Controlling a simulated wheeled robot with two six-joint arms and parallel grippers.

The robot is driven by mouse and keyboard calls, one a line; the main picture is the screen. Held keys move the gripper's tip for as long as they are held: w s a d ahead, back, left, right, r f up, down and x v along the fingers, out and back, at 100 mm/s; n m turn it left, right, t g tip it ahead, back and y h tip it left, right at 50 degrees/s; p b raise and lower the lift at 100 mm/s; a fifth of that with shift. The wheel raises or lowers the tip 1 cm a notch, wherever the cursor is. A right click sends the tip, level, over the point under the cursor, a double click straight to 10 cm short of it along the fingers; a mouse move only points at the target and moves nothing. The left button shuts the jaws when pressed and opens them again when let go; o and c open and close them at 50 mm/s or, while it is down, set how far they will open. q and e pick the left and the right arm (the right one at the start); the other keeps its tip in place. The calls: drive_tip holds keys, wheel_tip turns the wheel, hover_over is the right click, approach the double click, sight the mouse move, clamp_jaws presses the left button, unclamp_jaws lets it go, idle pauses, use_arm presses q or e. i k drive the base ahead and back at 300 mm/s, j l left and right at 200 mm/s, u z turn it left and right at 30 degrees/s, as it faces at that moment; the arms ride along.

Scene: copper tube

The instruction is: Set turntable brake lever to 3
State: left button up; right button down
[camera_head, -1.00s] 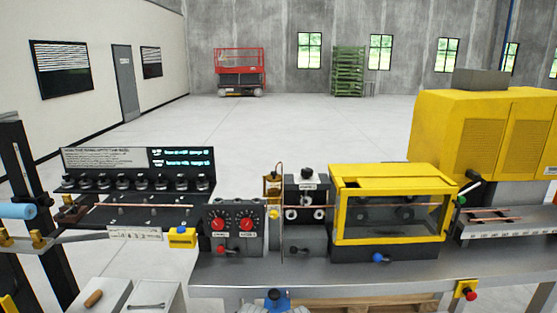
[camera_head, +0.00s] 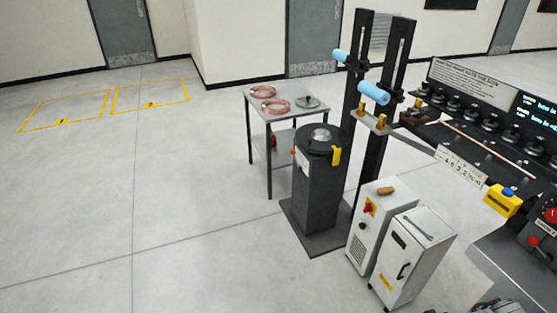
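The turntable (camera_head: 316,185) is a dark pedestal on a flat base plate, right of centre in the head view. Its round black top carries a silver dome (camera_head: 320,135). A yellow part (camera_head: 337,156) sticks up at its upper right side, and a small orange-red knob (camera_head: 293,152) shows at its upper left side. I cannot tell which of these is the brake lever, and no scale numbers are readable. Neither of my grippers can be made out.
A grey table (camera_head: 287,100) with copper coils stands behind the turntable. Black posts with blue rollers (camera_head: 374,93) and white cabinets (camera_head: 413,255) stand to its right. The workbench (camera_head: 508,262) is at far right. The floor (camera_head: 150,220) on the left is open.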

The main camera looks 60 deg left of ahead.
sight(292, 151)
drive_tip(key=u, duration=2)
drive_tip(key=i+l, duration=0.1)
drive_tip(key=i, duration=0.4)
drive_tip(key=i+l+u, duration=0.1)
drive_tip(key=i, duration=0.45)
drive_tip(key=i+l, duration=0.15)
drive_tip(key=i, duration=0.35)
drive_tip(key=i+l, duration=0.1)
drive_tip(key=i, duration=0.4)
drive_tip(key=i+l+u, duration=0.1)
drive_tip(key=i, duration=0.45)
